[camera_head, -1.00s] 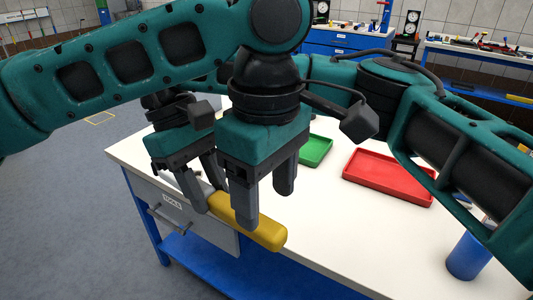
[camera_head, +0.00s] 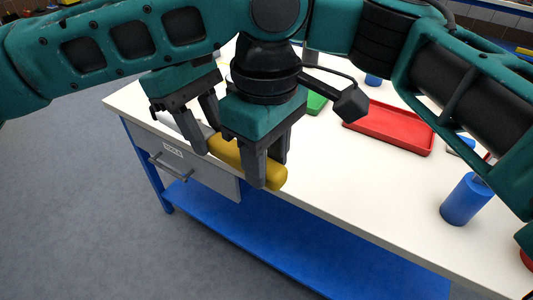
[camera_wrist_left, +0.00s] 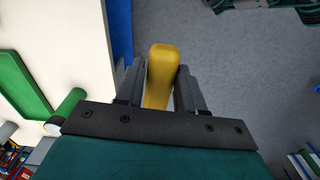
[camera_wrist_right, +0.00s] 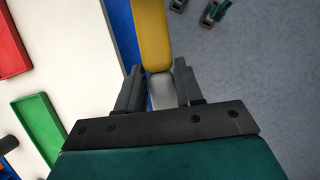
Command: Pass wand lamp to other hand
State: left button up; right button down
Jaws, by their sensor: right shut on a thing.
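The wand lamp has a yellow part (camera_head: 228,152) and a pale grey part (camera_head: 187,125), held level above the table's front edge. My right gripper (camera_head: 205,128) is shut on the grey part, beside the yellow, as the right wrist view shows (camera_wrist_right: 160,92). My left gripper (camera_head: 268,165) is around the yellow part nearer its free end. In the left wrist view its fingers stand close on both sides of the yellow part (camera_wrist_left: 160,75); whether they press on it I cannot tell.
The white table (camera_head: 330,195) has a red tray (camera_head: 390,128), a green tray (camera_head: 316,103) and a blue cylinder (camera_head: 465,200) on it. A grey drawer (camera_head: 190,170) and a blue lower shelf (camera_head: 300,245) are beneath. Floor in front is clear.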

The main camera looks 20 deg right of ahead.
pick_arm(q)
grip_shut()
pick_arm(e)
jog(key=c, duration=0.6)
grip_release()
jog(key=shift+c, duration=0.2)
